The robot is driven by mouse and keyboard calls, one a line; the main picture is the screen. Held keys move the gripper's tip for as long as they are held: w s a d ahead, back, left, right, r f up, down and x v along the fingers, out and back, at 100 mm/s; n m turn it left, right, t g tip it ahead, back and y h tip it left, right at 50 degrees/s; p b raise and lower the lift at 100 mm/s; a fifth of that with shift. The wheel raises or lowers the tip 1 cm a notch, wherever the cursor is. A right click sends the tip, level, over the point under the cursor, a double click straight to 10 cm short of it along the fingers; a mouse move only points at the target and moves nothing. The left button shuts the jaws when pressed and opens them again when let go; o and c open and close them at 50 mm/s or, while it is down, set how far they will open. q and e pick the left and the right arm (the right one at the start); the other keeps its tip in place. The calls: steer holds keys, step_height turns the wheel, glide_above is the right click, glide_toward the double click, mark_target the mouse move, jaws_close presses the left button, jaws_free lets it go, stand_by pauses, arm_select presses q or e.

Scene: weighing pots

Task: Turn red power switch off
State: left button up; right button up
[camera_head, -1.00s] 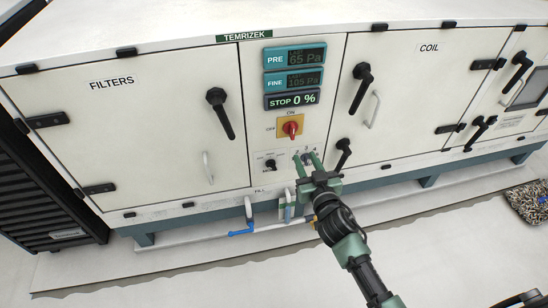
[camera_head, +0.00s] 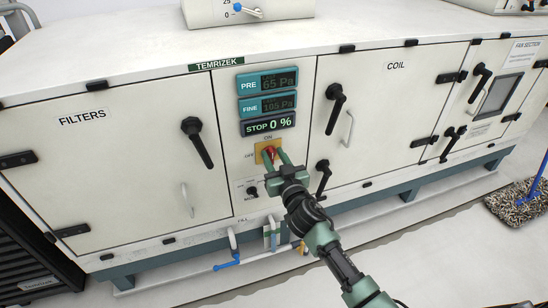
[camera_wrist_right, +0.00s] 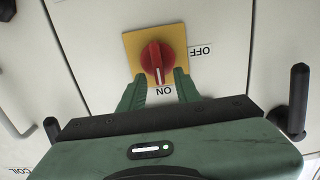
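The red power switch (camera_head: 269,153) is a round red knob on a yellow plate (camera_wrist_right: 131,45) on the front of the white unit, under the displays. In the right wrist view the red knob (camera_wrist_right: 157,58) has its white mark pointing at the ON label; the OFF label is to the side. My right gripper (camera_head: 274,155) is at the switch. In the wrist view its green fingers (camera_wrist_right: 160,76) are open, one on each side of the knob, with small gaps visible. Whether either touches is unclear. My left gripper is not in view.
A small black knob (camera_head: 252,191) sits below the switch. Black door handles (camera_head: 197,143) stand out on the filters door and beside the coil door (camera_head: 335,108). Pipes with a blue valve handle (camera_head: 227,266) are below. A mop (camera_head: 520,202) lies at the right.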

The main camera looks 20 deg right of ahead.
jaws_close()
